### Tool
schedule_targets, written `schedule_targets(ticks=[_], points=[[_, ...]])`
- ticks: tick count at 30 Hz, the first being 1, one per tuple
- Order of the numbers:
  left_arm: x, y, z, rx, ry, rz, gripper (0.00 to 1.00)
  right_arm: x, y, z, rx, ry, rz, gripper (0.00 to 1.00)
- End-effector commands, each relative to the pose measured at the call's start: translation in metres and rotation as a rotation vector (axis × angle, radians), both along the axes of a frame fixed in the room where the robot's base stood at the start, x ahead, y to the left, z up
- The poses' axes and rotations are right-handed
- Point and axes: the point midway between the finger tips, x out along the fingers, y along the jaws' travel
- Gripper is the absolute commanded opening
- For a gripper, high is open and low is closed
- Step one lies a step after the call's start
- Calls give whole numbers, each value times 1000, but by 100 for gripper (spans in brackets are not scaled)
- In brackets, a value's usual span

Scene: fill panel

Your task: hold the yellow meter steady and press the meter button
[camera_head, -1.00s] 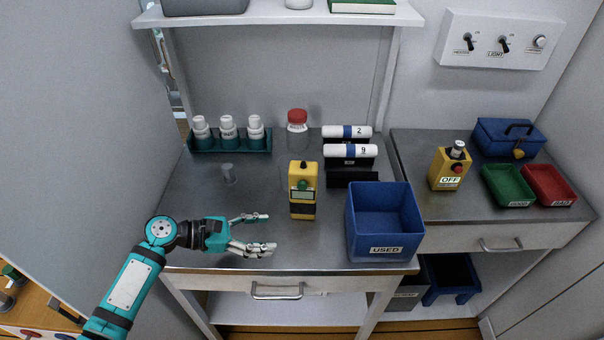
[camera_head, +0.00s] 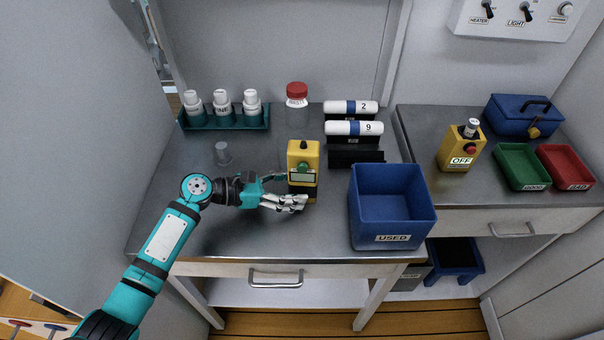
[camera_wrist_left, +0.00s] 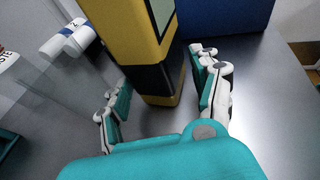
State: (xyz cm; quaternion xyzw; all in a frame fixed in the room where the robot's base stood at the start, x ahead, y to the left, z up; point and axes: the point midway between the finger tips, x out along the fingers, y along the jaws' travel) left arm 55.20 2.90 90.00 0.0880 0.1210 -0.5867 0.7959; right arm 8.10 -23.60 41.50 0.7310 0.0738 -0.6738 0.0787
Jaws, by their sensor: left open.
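The yellow meter (camera_head: 304,160) stands upright on the metal bench, with a small screen and a dark green button (camera_head: 303,166) on its front. Its black lower band (camera_wrist_left: 160,82) shows between the fingers in the left wrist view. My left gripper (camera_head: 288,190) is open around the meter's lower part, one finger on the far side and one across the front. In the left wrist view the left gripper (camera_wrist_left: 160,105) has visible gaps beside the meter. My right gripper is not in view.
The blue USED bin (camera_head: 391,207) stands close to the right of the meter. Behind are a clear red-capped jar (camera_head: 297,115), white cylinders on black stands (camera_head: 353,128) and a rack of bottles (camera_head: 223,118). The bench's front left is clear.

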Motion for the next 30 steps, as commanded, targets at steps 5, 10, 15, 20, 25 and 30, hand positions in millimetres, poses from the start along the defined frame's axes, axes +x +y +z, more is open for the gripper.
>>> schedule_targets(ticks=[5,10,15,20,25,30], points=[[4,-14,-3,-1,0,-1,64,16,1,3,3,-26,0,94],[6,-19,-6,0,0,0,64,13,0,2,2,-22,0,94],[6,-19,-6,0,-1,0,64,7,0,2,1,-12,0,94],[6,-19,-6,0,-1,0,53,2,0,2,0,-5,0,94],[6,-19,-6,0,-1,0,30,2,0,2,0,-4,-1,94],[6,-19,-6,1,-1,0,26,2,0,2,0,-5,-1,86]])
